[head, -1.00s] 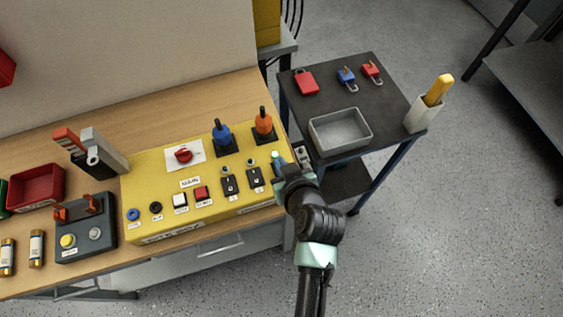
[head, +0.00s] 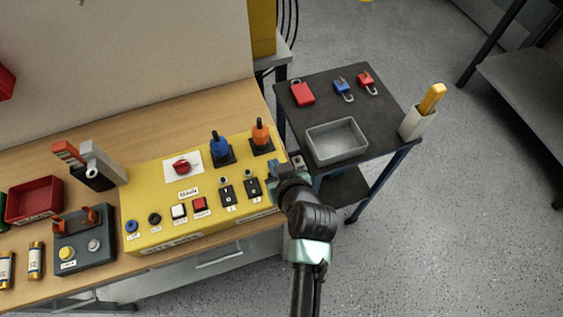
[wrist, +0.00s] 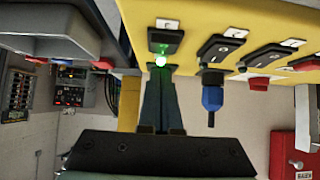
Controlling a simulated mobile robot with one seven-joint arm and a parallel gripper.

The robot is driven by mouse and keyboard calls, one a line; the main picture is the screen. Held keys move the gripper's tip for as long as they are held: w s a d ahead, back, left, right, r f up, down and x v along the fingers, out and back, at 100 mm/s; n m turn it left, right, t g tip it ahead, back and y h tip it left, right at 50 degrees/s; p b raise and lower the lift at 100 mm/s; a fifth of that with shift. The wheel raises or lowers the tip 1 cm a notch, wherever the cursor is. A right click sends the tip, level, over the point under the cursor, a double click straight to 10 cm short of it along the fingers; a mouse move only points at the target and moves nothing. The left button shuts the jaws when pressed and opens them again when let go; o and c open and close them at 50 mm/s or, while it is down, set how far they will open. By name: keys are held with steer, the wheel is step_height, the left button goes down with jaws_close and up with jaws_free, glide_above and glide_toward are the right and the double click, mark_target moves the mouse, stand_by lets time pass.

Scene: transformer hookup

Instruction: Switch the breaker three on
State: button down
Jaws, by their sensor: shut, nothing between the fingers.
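The yellow panel (head: 205,215) lies on the bench with a row of black breaker switches. Breakers one (head: 228,196) and two (head: 253,187) show in the head view; my arm hides breaker three there. In the wrist view, a black rocker switch (wrist: 164,37), the leftmost in its row, is right beyond my fingers, with a lit green lamp (wrist: 160,61) by their tips. My gripper (wrist: 158,72) is shut and empty, close to that switch. I cannot tell whether it touches it. In the head view my gripper (head: 277,172) is at the panel's right end.
Blue (head: 219,145) and orange (head: 261,133) handles stand up behind the breakers. A red knob (head: 181,167) is further left. A dark side table (head: 385,85) with a grey tray (head: 337,142) and padlocks stands close to the right of my arm.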

steer(key=r, duration=0.1)
steer(key=r+p, duration=0.2)
steer(key=shift+w+a+r, duration=0.15)
steer(key=shift+w+r, duration=0.1)
steer(key=shift+r, duration=0.05)
steer(key=w+r+v, duration=0.1)
steer(key=v, duration=0.8)
steer(key=shift+s+r+b, duration=0.2)
steer(key=shift+r+b, duration=0.2)
steer(key=shift+b, duration=0.05)
steer(key=w+r+m+t+h, duration=0.1)
steer(key=w+r+t, duration=0.3)
steer(key=r, duration=0.9)
steer(key=w+r+t+h, duration=0.1)
steer(key=w+r+t, duration=0.3)
steer(key=r, duration=1)
steer(key=s+r+m+t, duration=0.1)
steer(key=s+r+t, duration=0.2)
steer(key=r, duration=0.6)
steer(key=s+r+t, duration=0.3)
steer(key=s+r, duration=0.1)
steer(key=r, duration=0.5)
steer(key=s+r+m+t+h, duration=0.1)
steer(key=s+r+t, duration=0.2)
steer(key=r, duration=0.6)
steer(key=shift+s+a+m+t, duration=0.3)
steer(key=shift+s+a, duration=0.2)
steer(key=shift+s, duration=0.05)
steer(key=shift+r, duration=0.1)
